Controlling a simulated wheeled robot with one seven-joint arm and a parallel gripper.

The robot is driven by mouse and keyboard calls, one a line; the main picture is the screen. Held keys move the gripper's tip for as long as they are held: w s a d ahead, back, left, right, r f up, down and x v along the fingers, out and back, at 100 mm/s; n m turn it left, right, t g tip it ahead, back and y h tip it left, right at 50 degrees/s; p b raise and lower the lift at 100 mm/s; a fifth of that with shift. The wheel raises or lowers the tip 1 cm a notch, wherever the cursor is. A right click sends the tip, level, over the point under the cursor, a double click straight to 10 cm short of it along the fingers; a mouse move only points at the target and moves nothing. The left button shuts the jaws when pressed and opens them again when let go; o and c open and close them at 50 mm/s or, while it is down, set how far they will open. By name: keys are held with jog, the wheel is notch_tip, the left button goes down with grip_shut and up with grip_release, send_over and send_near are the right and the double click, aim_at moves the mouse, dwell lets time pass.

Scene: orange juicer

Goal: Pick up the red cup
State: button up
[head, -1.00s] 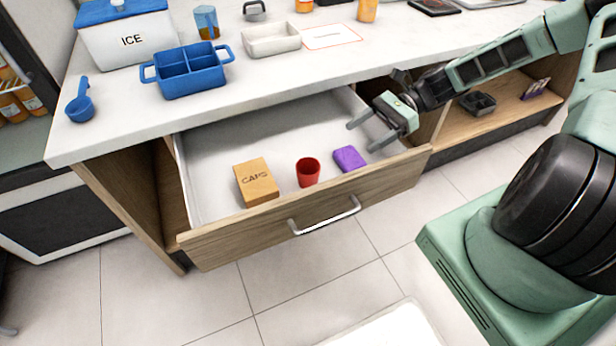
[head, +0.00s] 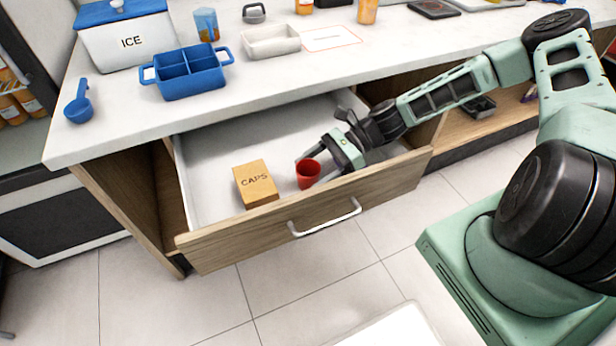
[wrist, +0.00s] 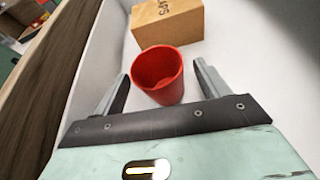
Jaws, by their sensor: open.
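The red cup (head: 308,174) stands upright in the open drawer, right of the CAPS box. It also shows in the wrist view (wrist: 158,76), its open top toward the camera. My gripper (head: 312,170) is open, low in the drawer, with its fingers on either side of the cup. In the wrist view my gripper (wrist: 160,82) has one finger left and one right of the cup, with a gap visible on each side. The purple item seen earlier is hidden behind my gripper in the head view.
The brown CAPS box (head: 256,184) sits left of the cup, beyond it in the wrist view. The wooden drawer front (head: 310,208) stands close in front. The countertop (head: 290,78) overhangs the drawer's back.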

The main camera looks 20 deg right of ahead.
jog(key=shift+x, duration=1.05)
jog(key=c, duration=1)
jog(key=shift+r, duration=0.15)
